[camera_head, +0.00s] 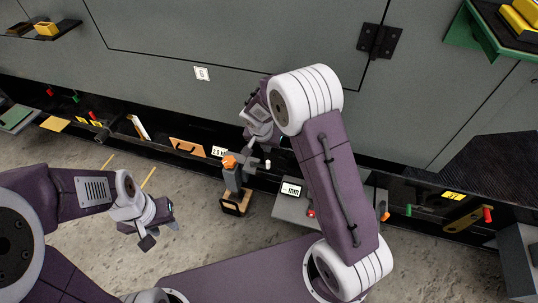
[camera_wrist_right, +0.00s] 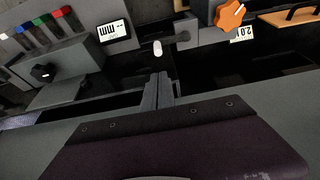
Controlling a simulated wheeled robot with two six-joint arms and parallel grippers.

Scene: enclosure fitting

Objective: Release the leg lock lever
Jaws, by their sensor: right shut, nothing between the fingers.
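A white-tipped lever (camera_head: 267,163) sticks out beside a grey clamp with an orange knob (camera_head: 229,162), low on the enclosure's front. I cannot tell for sure whether it is the leg lock lever. In the right wrist view the white tip (camera_wrist_right: 157,48) stands just beyond the fingertips of my right gripper (camera_wrist_right: 158,76), with a small gap in the picture; the orange knob (camera_wrist_right: 229,14) is further right. My right gripper is shut and empty. My left gripper (camera_head: 159,235) is open and empty over the floor, well left of the lever.
A grey box with a "mm" display (camera_head: 291,189) stands right of the lever; the display also shows in the right wrist view (camera_wrist_right: 114,31). A dark ledge with small coloured handles runs along the enclosure (camera_head: 230,60). The floor (camera_head: 90,230) around my left gripper is clear.

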